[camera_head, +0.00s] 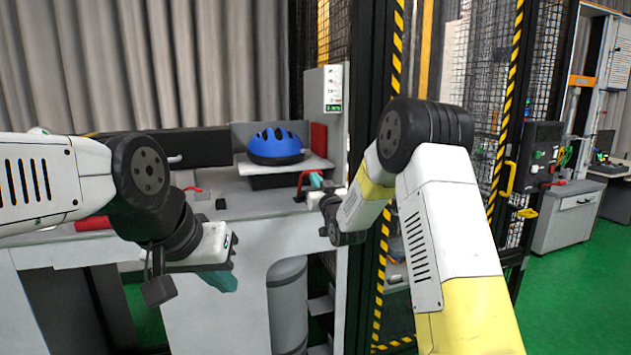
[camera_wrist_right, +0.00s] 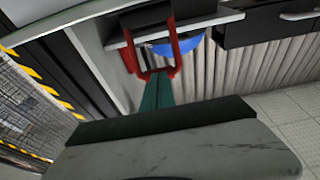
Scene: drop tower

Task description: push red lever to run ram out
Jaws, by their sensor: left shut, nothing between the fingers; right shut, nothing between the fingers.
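The red lever (camera_head: 303,178) is a U-shaped red bar standing on the counter in front of the helmet carriage. In the right wrist view the red lever (camera_wrist_right: 174,60) has two arms and a crossbar, with a dark part at the far end of its arms. My right gripper (camera_head: 316,180) is shut, its teal fingers right by the lever. In the wrist view the fingertips (camera_wrist_right: 158,76) reach the crossbar; I cannot tell whether they touch it. My left gripper (camera_head: 222,281) is shut and empty, hanging low in front of the counter.
A blue helmet (camera_head: 276,144) sits on a pale plate behind the lever. A grey panel (camera_head: 327,103) and the yellow-black striped cage frame (camera_head: 395,60) stand close to the right. A red object (camera_head: 93,223) lies at the counter's left. Green floor (camera_head: 570,290) is open at right.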

